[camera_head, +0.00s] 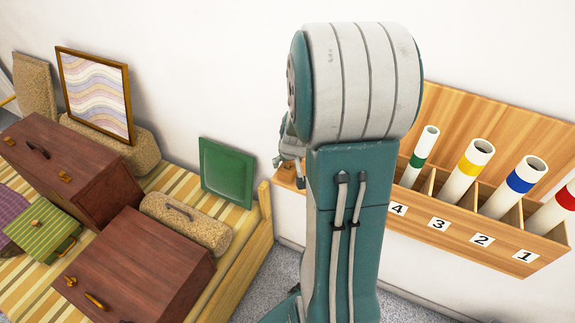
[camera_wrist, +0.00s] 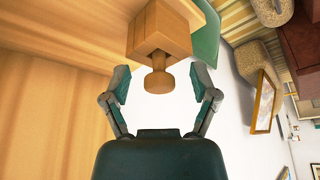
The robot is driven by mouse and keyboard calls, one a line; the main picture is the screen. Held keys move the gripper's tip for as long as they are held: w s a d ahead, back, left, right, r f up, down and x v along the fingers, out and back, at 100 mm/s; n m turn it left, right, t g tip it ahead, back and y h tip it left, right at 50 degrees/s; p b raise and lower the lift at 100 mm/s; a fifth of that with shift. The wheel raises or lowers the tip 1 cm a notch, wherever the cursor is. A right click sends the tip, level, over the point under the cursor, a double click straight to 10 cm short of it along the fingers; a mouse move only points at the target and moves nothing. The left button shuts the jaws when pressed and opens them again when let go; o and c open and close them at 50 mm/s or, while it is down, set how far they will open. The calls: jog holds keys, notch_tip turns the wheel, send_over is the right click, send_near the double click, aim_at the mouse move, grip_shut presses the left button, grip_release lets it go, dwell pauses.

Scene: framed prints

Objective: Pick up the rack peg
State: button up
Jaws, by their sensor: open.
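The rack peg (camera_wrist: 158,82) shows in the wrist view as a short wooden knob with a round head and a narrower neck. It sticks out of a square wooden block (camera_wrist: 158,38) at the rack's end. My gripper (camera_wrist: 162,78) is open, one finger on each side of the knob, with gaps on both sides and no visible contact. In the head view, my gripper (camera_head: 290,168) is mostly hidden behind my arm, and I cannot make out the peg there.
The wooden rack (camera_head: 480,250) on the wall holds several white tubes with coloured bands, above labels 1 to 4. A green panel (camera_head: 228,172) stands nearby on a striped bed (camera_head: 245,235). Brown cases (camera_head: 140,265) and a framed print (camera_head: 95,95) are at left.

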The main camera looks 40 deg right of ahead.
jog(key=shift+c, duration=0.4)
jog(key=c, duration=0.9)
